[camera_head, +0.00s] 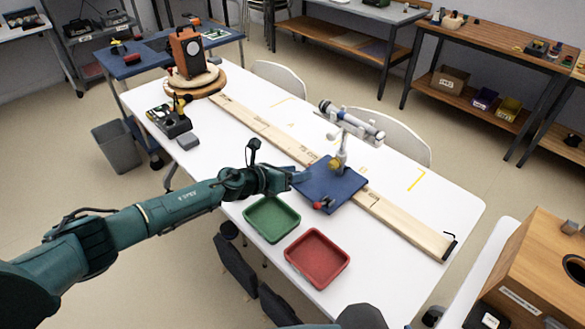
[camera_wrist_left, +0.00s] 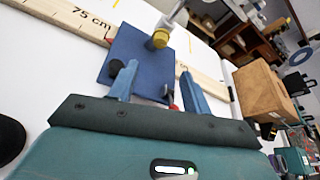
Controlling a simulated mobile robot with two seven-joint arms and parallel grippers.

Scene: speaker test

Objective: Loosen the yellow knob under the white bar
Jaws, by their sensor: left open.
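The yellow knob (camera_head: 335,163) sits low on an upright post on a blue base plate (camera_head: 345,190). The white bar (camera_head: 352,122) lies across above it, with dark parts near its ends. My left gripper (camera_head: 301,175) is open at the near left edge of the plate, apart from the knob. In the left wrist view the yellow knob (camera_wrist_left: 160,38) shows beyond and between the two blue fingers of my open left gripper (camera_wrist_left: 159,69), with nothing held between them. My right gripper does not show.
A long wooden rule (camera_head: 400,220) runs along the white table beneath the plate. A red and black part (camera_head: 323,203) sits at the plate's near side. A green tray (camera_head: 271,219) and a red tray (camera_head: 317,258) lie at the near edge. An orange speaker (camera_head: 187,52) stands at the far left.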

